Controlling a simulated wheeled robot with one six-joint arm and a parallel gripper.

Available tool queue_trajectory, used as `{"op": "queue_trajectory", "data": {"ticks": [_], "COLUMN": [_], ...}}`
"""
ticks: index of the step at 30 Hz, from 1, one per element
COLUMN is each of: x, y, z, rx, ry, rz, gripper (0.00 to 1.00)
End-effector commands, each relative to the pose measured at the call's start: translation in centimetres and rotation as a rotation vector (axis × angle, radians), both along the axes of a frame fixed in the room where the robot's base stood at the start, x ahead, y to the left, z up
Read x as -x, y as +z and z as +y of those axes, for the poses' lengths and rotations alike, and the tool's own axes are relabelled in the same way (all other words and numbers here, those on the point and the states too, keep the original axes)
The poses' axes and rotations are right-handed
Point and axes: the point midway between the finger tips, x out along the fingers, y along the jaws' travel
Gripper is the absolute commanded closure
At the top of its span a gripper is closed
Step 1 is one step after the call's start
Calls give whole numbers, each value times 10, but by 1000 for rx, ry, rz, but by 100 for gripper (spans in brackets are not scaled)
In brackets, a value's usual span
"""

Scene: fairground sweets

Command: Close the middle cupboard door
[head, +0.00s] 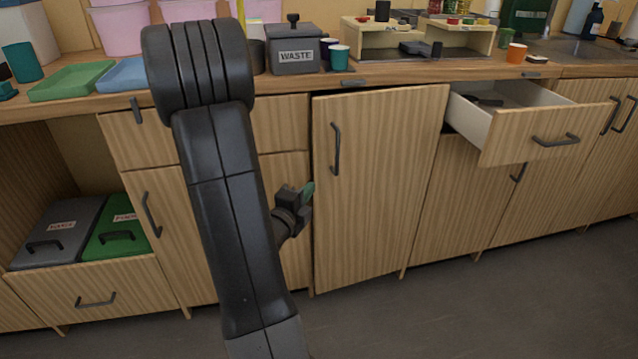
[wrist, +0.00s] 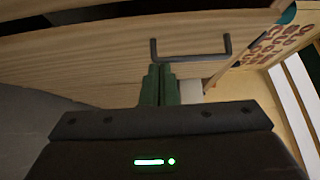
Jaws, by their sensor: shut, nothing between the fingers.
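The middle cupboard door (head: 375,190) is a wood-grain panel with a dark bar handle (head: 335,149) near its left edge. It looks slightly ajar, with a dark gap along its left and top edges. My gripper (head: 308,190) is at the door's left edge, below the handle, partly hidden by my arm. In the wrist view its green fingers (wrist: 161,72) are together and empty, close to a wooden panel (wrist: 90,62) and a dark bar handle (wrist: 190,56). I cannot tell whether they touch the panel.
An open drawer (head: 545,140) juts out right of the door. At left, a pulled-out unit (head: 95,290) holds a grey bin and a green bin. The counter (head: 375,75) above carries a waste box (head: 294,55), cups and trays. The floor (head: 480,300) in front is clear.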

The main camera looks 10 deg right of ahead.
Motion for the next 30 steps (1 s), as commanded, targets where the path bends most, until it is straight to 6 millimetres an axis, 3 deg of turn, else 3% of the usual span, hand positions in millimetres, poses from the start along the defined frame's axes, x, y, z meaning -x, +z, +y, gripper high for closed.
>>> {"op": "queue_trajectory", "data": {"ticks": [5, 18, 30], "x": [-10, -68, -79], "y": [1, 0, 1], "z": [-9, -53, -60], "rx": [-2, -1, -1], "ry": [-5, -5, -2], "rz": [-9, -7, -6], "gripper": [100, 100, 100]}}
